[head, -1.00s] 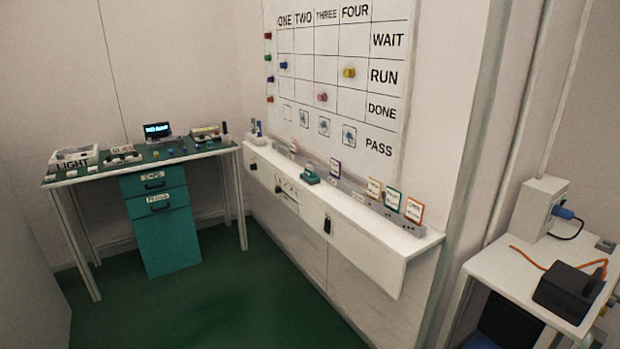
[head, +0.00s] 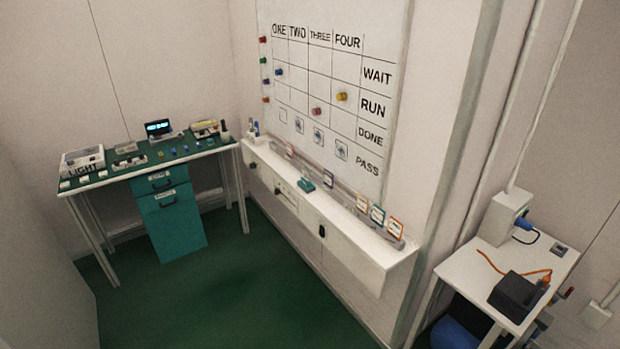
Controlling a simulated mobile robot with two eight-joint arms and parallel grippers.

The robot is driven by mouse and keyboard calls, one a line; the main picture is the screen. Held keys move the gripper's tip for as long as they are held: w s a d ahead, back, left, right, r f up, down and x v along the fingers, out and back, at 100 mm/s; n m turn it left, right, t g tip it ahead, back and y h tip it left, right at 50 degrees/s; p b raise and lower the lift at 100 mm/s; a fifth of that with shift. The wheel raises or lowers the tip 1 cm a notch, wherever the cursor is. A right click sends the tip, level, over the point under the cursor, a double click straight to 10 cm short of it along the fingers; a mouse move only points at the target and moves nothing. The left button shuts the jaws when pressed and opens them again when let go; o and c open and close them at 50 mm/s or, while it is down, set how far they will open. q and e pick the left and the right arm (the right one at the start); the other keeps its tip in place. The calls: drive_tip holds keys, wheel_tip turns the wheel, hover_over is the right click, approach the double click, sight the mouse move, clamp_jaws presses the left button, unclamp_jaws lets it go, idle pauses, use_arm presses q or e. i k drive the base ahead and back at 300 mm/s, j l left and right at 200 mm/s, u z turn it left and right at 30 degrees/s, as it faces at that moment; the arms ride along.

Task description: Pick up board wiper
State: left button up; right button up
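A small teal block (head: 306,185), which looks like the board wiper, sits on the white ledge (head: 340,222) under the whiteboard (head: 328,95). It is near the middle of the ledge, close to the front edge, and nothing touches it from above. It is too small to make out in detail. Neither of my grippers shows in the head view.
Several small labelled cards (head: 377,215) stand along the ledge's back and right part. A green-topped bench (head: 140,160) stands at the left. A white side table (head: 460,270) with a black device (head: 517,295) is at the right. The green floor (head: 220,290) between is clear.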

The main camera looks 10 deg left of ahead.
sight(305, 183)
drive_tip(key=i+j+z, duration=0.35)
drive_tip(key=i+j, duration=0.35)
drive_tip(key=i, duration=0.35)
drive_tip(key=i+j+z, duration=0.35)
drive_tip(key=i+j, duration=0.6)
